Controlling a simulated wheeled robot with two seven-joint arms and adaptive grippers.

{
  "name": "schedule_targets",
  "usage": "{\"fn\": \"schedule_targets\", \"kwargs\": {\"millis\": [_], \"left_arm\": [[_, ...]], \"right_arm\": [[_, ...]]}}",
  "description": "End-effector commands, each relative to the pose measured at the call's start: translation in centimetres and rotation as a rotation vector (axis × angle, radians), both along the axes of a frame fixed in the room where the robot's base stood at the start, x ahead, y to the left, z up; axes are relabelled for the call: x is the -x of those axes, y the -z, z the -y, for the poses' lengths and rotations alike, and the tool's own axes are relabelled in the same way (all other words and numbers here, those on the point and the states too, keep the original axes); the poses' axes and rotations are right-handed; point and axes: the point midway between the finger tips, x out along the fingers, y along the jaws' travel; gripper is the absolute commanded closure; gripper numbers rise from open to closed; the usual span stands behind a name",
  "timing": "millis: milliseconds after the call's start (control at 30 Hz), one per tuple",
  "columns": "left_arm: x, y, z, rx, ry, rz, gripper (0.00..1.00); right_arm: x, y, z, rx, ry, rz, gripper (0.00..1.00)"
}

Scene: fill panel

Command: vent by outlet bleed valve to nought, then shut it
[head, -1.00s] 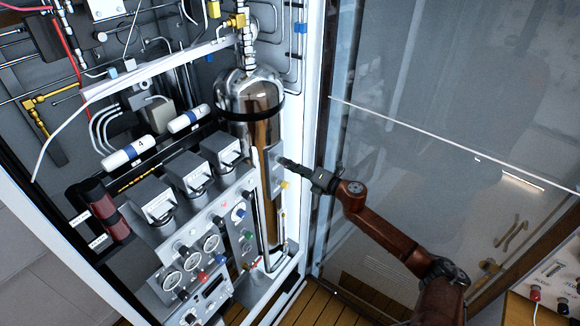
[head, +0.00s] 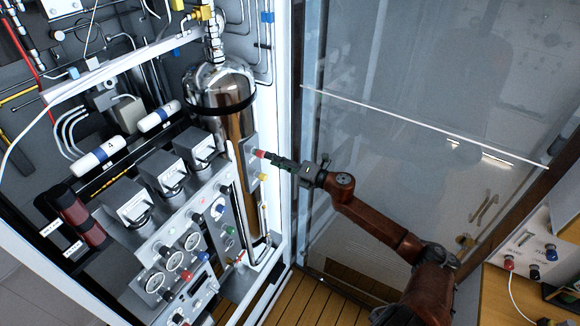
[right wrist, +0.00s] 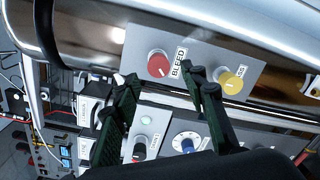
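A red round knob (right wrist: 160,65) labelled BLEED sits on a small grey plate (right wrist: 200,55) beside the shiny metal cylinder (head: 222,90). It also shows in the head view as a red spot (head: 260,153). My right gripper (right wrist: 160,78) is open, with its two dark green fingers apart. In the right wrist view the red knob lies just beyond and between the fingertips, with a visible gap to each. In the head view the right gripper (head: 271,157) points left at the knob. My left gripper is out of view. The knob's setting cannot be read.
A yellow knob (right wrist: 230,82) sits close to the right finger in the wrist view. Below are a blue-ringed dial (right wrist: 187,141) and a dark knob (right wrist: 139,150). Pressure gauges (head: 173,261) are on the lower panel, their needles too small to read. A glass door (head: 400,110) stands right.

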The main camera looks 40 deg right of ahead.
Motion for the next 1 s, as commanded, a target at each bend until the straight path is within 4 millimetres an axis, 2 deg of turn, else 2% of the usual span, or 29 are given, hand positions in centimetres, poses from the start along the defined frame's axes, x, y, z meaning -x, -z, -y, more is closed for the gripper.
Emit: {"fn": "schedule_targets", "kwargs": {"millis": [33,200,400,600,1000], "left_arm": [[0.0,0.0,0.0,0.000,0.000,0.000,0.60],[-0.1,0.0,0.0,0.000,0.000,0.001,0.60],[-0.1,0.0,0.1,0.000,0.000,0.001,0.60],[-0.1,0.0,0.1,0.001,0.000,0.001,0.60],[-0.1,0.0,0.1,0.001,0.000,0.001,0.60]], "right_arm": [[1.1,0.1,0.4,0.001,0.001,-0.003,0.60],[4.2,0.0,1.6,0.001,0.001,-0.003,0.60],[6.7,-0.2,2.5,0.000,0.001,-0.001,0.60],[7.7,-0.3,2.9,0.000,-0.001,0.000,0.60],[7.7,-0.3,2.9,0.000,-0.001,0.000,0.60]]}}
